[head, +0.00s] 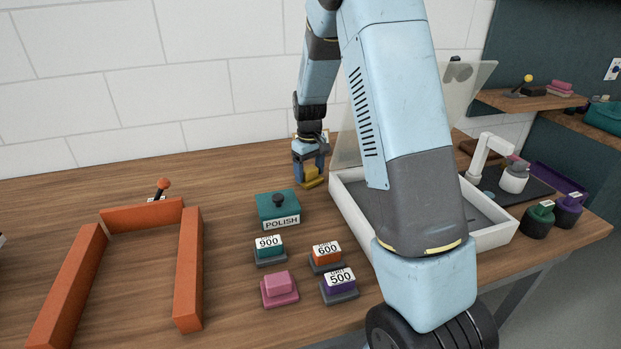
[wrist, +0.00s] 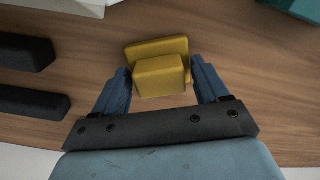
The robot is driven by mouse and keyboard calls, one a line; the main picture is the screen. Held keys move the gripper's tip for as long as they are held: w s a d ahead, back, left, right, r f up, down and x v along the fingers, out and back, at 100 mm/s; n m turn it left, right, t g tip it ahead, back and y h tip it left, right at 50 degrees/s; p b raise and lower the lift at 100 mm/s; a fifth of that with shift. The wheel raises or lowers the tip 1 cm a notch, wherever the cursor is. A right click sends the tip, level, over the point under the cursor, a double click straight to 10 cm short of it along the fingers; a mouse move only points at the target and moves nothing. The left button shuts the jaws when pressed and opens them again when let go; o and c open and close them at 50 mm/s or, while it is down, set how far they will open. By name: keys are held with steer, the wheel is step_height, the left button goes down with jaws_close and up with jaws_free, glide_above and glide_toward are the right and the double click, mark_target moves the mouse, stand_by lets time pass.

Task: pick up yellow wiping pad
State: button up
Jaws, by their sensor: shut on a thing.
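The yellow wiping pad (wrist: 160,76) has a raised block on a wider flat base. In the wrist view it sits between the two blue fingers of my gripper (wrist: 160,90), which are shut on its raised block. In the head view the pad (head: 312,178) is at the back of the wooden table, just left of the white tray. My gripper (head: 309,167) points down over it there. The pad is at or very near the table surface; I cannot tell whether it touches.
The white tray (head: 490,240) with a clear panel stands right of the pad. A teal POLISH block (head: 278,209) is in front. Blocks marked 900 (head: 269,248), 600 (head: 326,256) and 500 (head: 340,283) and a pink pad (head: 279,287) lie nearer. An orange frame (head: 190,265) stands left.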

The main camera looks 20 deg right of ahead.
mark_target(309, 169)
steer(key=shift+c, duration=0.9)
step_height(309, 169, up, 10)
steer(key=shift+r, duration=0.1)
